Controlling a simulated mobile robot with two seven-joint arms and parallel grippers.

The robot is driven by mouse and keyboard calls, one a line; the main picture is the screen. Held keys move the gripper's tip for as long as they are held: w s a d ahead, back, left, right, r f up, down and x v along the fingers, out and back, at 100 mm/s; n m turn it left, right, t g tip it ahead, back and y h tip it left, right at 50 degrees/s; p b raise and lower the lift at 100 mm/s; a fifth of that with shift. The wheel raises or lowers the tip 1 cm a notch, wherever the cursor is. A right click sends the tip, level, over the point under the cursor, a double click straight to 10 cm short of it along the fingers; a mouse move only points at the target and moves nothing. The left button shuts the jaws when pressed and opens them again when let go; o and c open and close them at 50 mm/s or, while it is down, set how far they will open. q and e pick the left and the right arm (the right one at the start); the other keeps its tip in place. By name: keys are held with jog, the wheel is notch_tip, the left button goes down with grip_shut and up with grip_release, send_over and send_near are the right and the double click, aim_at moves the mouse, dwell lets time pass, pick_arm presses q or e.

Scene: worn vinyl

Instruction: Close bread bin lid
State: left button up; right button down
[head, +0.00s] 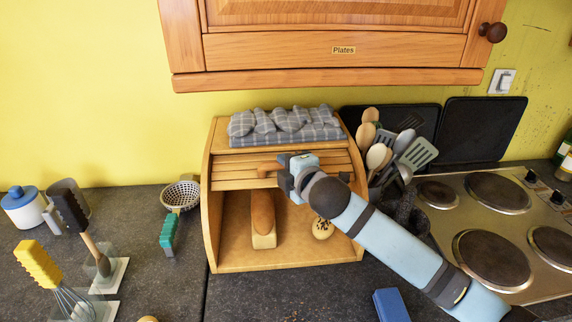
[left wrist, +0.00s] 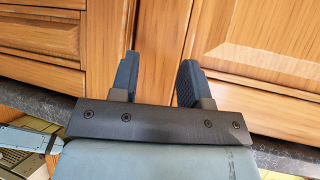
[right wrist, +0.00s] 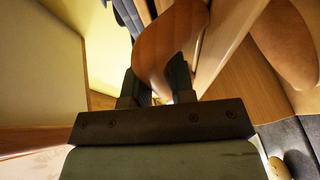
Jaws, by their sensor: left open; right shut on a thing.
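The wooden bread bin (head: 211,230) stands on the dark counter against the yellow wall. Its slatted roll lid (head: 230,178) covers the upper part of the front, and the lower part is open. A bread loaf (head: 263,218) and a round seeded roll (head: 322,229) show inside. My right gripper (head: 284,178) is shut on the lid's wooden handle (head: 266,168). The handle shows close up between the fingers in the right wrist view (right wrist: 170,45). My left gripper (left wrist: 158,78) is open and empty in front of wooden cabinet doors, and is out of the head view.
A checked cloth (head: 285,125) lies on top of the bin. Utensils (head: 385,150) and a hob (head: 500,220) are to the right. A strainer (head: 181,195), a whisk (head: 62,290) and a white jar (head: 24,208) are to the left. A blue block (head: 391,304) lies in front.

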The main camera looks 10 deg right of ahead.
jog(key=s+f+t+b, duration=0.1)
jog(key=s+f+b, duration=0.2)
jog(key=s+f, duration=0.4)
jog(key=shift+s+f+n+t+y, duration=0.35)
jog(key=shift+s+n+t+y, duration=0.05)
jog(key=shift+s, duration=0.3)
jog(key=c, duration=1.3)
grip_release()
jog(key=shift+w, duration=0.1)
jog(key=shift+o, duration=0.2)
jog(key=v, duration=1.4)
jog(key=shift+b, duration=0.45)
jog(key=shift+w, duration=0.1)
jog(key=shift+c, duration=0.2)
